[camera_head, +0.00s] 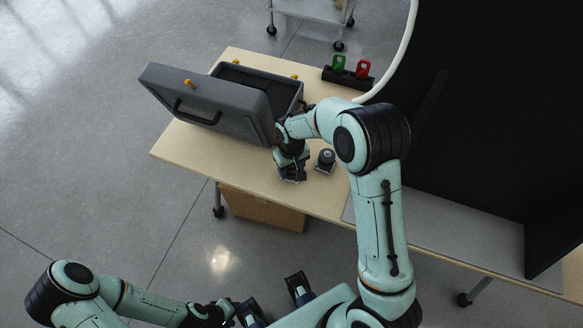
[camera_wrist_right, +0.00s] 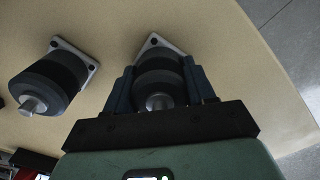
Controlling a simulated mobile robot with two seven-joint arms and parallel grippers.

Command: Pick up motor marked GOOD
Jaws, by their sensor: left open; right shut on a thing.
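Two dark cylindrical motors with square metal flanges are on the wooden table. My right gripper (camera_head: 292,172) is shut on one motor (camera_wrist_right: 160,68), with one finger on each side of its body. In the head view the gripper mostly hides this motor. The other motor (camera_head: 326,160) stands just right of the gripper, and it also shows at the left in the right wrist view (camera_wrist_right: 52,82). I can read no GOOD marking on either motor. My left gripper (camera_head: 274,301) is open and empty, low in front of the table.
The wooden table (camera_head: 240,158) bears an open grey case (camera_head: 225,103) at the back left. A black holder (camera_head: 347,78) with a green tag (camera_head: 338,62) and a red tag (camera_head: 362,69) is behind. A black panel (camera_head: 480,110) stands right. A cardboard box (camera_head: 262,208) is below.

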